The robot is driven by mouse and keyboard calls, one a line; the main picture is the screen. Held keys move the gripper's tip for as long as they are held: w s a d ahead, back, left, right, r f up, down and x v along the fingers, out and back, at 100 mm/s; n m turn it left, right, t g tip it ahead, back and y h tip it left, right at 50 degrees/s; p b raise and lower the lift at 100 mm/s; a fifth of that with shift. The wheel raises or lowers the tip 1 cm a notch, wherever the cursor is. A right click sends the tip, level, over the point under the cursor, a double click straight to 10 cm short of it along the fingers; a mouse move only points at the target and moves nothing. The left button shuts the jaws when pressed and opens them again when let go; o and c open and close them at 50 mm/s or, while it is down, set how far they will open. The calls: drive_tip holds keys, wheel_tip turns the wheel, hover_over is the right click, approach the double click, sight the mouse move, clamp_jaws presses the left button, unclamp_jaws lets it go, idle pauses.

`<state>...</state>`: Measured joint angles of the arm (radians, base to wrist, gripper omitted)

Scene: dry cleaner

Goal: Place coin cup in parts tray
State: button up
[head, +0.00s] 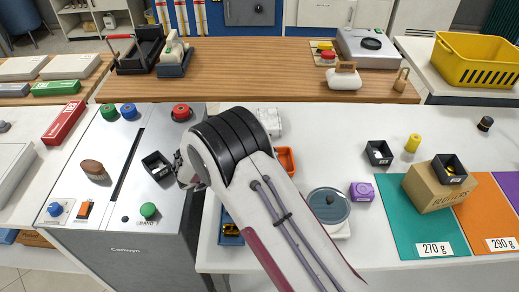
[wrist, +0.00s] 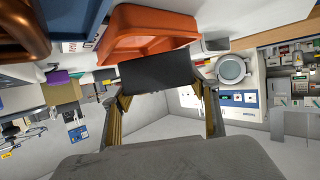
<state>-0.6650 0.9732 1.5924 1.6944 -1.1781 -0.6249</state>
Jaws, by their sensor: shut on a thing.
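A small black square cup (head: 157,166) with a pale label, which I take for the coin cup, is at my gripper (head: 178,168), over the grey control panel in the head view. In the wrist view, my gripper (wrist: 162,92) is shut on this dark cup (wrist: 155,73), between its two fingers. An orange tray (head: 286,161) lies on the white counter, partly hidden behind my arm. An orange tray also shows large beyond the cup in the wrist view (wrist: 150,35). I cannot tell for sure which container is the parts tray.
A blue tray (head: 230,238) with yellow things sits left of my arm. Two similar black cups stand right, one on the counter (head: 378,152), one on a cardboard box (head: 449,167). A round scale (head: 329,204) and purple box (head: 362,191) are near my arm. Buttons stud the panel.

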drive_tip(key=shift+f, duration=0.6)
drive_tip(key=o, duration=1.1)
drive_tip(key=shift+o, duration=0.2)
drive_tip(key=shift+r, duration=0.1)
drive_tip(key=shift+r, duration=0.4)
drive_tip(key=shift+s+a+r, duration=0.15)
drive_tip(key=shift+a+r, duration=0.05)
drive_tip(key=v, duration=1.1)
drive_tip(key=shift+s, duration=0.2)
drive_tip(key=shift+w+a+r, duration=0.1)
drive_tip(key=shift+r, duration=0.15)
